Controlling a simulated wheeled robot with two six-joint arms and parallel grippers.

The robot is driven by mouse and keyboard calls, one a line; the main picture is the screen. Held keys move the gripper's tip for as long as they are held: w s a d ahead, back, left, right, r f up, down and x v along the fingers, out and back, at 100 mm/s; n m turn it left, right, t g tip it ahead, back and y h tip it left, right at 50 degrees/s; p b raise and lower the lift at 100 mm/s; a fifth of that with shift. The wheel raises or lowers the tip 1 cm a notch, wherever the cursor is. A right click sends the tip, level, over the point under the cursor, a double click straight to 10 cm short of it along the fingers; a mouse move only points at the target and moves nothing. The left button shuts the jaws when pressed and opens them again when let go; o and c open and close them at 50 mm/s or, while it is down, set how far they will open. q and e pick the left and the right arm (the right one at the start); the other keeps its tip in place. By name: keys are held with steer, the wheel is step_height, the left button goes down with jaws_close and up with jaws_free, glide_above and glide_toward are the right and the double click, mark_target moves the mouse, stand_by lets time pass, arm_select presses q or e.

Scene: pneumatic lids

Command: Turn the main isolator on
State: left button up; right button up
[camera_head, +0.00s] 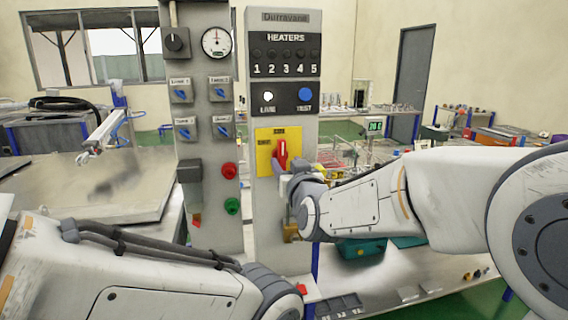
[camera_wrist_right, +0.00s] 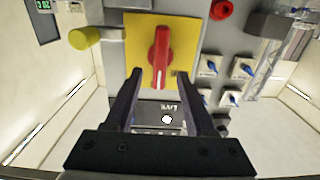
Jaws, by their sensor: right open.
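The main isolator is a red rotary handle (camera_head: 281,152) on a yellow plate (camera_head: 263,152), on the front of the grey Durravane panel. In the right wrist view, the red handle (camera_wrist_right: 159,50) stands roughly upright, square on its yellow plate (camera_wrist_right: 188,32). My right gripper (camera_wrist_right: 159,73) is open. Its dark fingers lie on either side of the handle's lower end in that view, with a gap visible on both sides. In the head view, my right wrist hides most of the fingers and the panel below the handle. My left arm crosses the lower left, its gripper out of frame.
Above the isolator are a white LIVE lamp (camera_head: 267,96), a blue TEST button (camera_head: 305,94) and the heater row. A neighbouring grey column (camera_head: 208,133) carries several blue switches, a gauge, and red and green buttons. A metal bench (camera_head: 100,190) spreads at left.

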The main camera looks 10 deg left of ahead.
steer(key=v, duration=0.5)
steer(key=shift+b, duration=0.4)
steer(key=s+d+f+m+g+h, duration=0.15)
steer(key=d+f+g, duration=0.25)
steer(key=d+f, duration=0.5)
steer(key=s+d+f+g+h, duration=0.3)
steer(key=d+f, duration=0.3)
steer(key=f, duration=0.4)
steer(key=s+d+f+m+g+h, duration=0.3)
steer(key=s+d+f+g, duration=0.4)
steer(key=s+d+f, duration=0.6)
steer(key=s+a+r+n+g+y+p, duration=0.1)
steer(key=s+a+r+n+g+p, duration=0.1)
steer(key=s+a+r+n+p, duration=0.2)
steer(key=s+a+r+n, duration=0.3)
steer(key=s+a+r, duration=0.5)
steer(key=s+a, duration=0.2)
steer(key=shift+s+a+r+g, duration=0.15)
steer(key=shift+s+a+g, duration=0.15)
steer(key=shift+a, duration=0.3)
steer(key=shift+y, duration=0.25)
